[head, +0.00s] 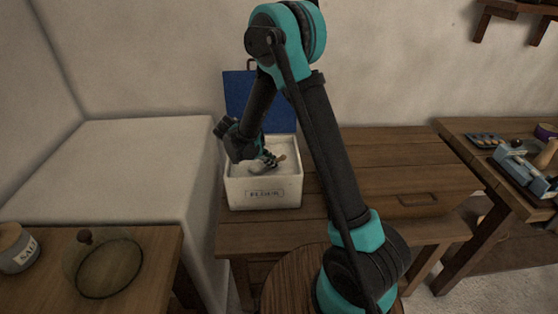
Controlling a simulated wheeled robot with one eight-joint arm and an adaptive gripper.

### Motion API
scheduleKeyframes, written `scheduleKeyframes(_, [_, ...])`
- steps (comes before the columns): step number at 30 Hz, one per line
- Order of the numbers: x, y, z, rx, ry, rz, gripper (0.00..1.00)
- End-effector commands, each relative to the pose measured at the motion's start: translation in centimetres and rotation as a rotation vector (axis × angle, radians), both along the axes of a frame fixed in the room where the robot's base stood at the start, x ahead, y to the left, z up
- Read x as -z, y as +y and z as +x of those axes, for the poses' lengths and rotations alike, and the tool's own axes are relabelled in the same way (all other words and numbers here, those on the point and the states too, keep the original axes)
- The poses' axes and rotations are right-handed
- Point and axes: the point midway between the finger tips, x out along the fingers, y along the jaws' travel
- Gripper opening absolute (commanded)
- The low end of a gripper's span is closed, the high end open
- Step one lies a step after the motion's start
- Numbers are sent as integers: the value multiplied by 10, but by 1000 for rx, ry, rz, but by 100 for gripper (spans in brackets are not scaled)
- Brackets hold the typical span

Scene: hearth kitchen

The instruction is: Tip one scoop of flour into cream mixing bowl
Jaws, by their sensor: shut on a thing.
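A white flour bin (263,193) with a label on its front stands on the wooden counter, its blue lid (240,95) raised at the back. Pale flour (286,150) shows inside. My gripper (268,158) points down into the bin's opening, shut on a small scoop. A light brown piece (282,158), apparently the scoop's handle, shows by the fingers. The scoop's bowl is mostly hidden or too small to make out, so I cannot tell whether it holds flour. No cream mixing bowl is in view.
A salt jar (16,250) and a glass dome (108,268) stand on the left table. A white block (130,165) rises left of the bin. The counter (370,160) right of the bin is clear.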

Motion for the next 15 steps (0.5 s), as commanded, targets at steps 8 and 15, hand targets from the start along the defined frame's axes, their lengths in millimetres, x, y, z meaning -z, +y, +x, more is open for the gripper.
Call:
scheduleKeyframes(8, [-15,8,-1,3,7,150,0])
scheduleKeyframes(15, [-34,9,-1,2,10,209,0])
